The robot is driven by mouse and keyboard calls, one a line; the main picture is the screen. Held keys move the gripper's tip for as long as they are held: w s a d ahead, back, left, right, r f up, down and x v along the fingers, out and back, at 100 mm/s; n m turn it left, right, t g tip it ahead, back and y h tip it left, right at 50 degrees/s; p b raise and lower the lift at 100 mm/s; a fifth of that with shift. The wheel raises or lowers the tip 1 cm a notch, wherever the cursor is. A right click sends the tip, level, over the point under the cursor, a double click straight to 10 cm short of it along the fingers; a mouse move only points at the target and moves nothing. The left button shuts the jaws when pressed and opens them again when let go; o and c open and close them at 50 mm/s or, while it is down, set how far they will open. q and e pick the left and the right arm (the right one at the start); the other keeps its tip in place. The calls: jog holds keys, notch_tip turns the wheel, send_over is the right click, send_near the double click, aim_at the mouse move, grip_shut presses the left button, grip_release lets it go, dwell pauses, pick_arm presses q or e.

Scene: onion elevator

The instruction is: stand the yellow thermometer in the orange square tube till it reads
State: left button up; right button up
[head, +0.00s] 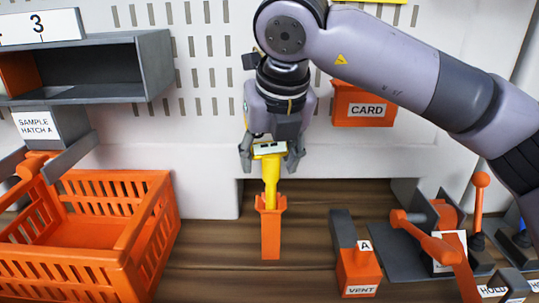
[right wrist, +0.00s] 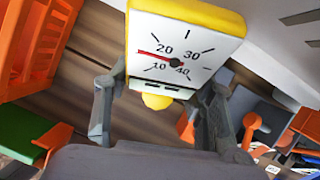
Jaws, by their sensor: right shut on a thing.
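The yellow thermometer (head: 271,176) hangs upright from my right gripper (head: 271,158). My left gripper is not in view.
An orange basket (head: 152,228) stands at left below a grey shelf (head: 95,98) and a SAMPLE HATCH A sign (head: 36,125). At right are an orange VENT block (head: 358,272) and several levers. An orange CARD box (head: 364,107) is on the back wall.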

jog(key=shift+f, duration=0.1)
jog(key=o, duration=1.6)
jog(key=shift+o, duration=0.2)
